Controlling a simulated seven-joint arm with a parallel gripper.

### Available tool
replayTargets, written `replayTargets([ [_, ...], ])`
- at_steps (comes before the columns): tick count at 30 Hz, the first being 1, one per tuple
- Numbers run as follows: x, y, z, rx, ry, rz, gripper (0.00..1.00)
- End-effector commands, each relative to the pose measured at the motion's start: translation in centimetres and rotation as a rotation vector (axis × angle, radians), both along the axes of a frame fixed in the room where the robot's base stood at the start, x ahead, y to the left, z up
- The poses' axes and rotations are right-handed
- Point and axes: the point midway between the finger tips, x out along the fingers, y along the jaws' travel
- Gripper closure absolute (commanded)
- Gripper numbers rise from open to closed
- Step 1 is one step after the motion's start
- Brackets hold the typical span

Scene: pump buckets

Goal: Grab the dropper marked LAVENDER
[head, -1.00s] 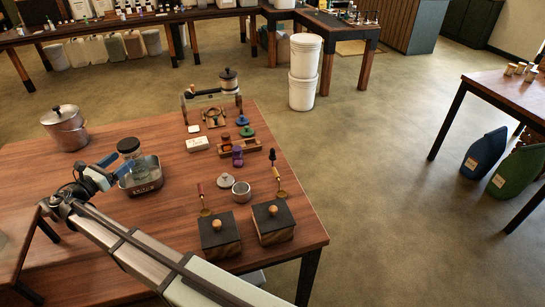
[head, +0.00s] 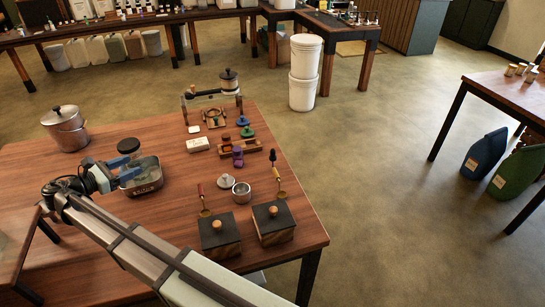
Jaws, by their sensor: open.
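No label reading LAVENDER can be made out in the head view, so I cannot tell which thing is that dropper. A small purple item (head: 238,157) stands by a wooden rack (head: 252,147) on the table, too small to identify. My gripper (head: 129,155) is open, with blue fingers, over the left part of the table. It is beside and partly in front of a dark-lidded jar (head: 128,145), at the left side of a metal-looking tub (head: 148,184). Whether the fingers touch the jar is unclear.
A lidded metal pot (head: 67,130) stands at the back left of the table (head: 75,220). Two dark-lidded wooden boxes (head: 220,238) (head: 272,225), two spoons and a small metal cup (head: 241,192) occupy the front right. A white block (head: 198,145) lies midway. Stacked white buckets (head: 304,75) stand beyond.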

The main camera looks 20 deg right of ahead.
Motion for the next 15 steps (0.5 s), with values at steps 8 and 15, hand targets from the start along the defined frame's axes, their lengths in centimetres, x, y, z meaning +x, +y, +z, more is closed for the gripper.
replayTargets([
  [8,1.9,-5.2,-0.1,0.1,0.052,-0.085,0.4],
  [15,3.7,-12.0,-0.3,0.243,0.114,-0.198,0.4],
])
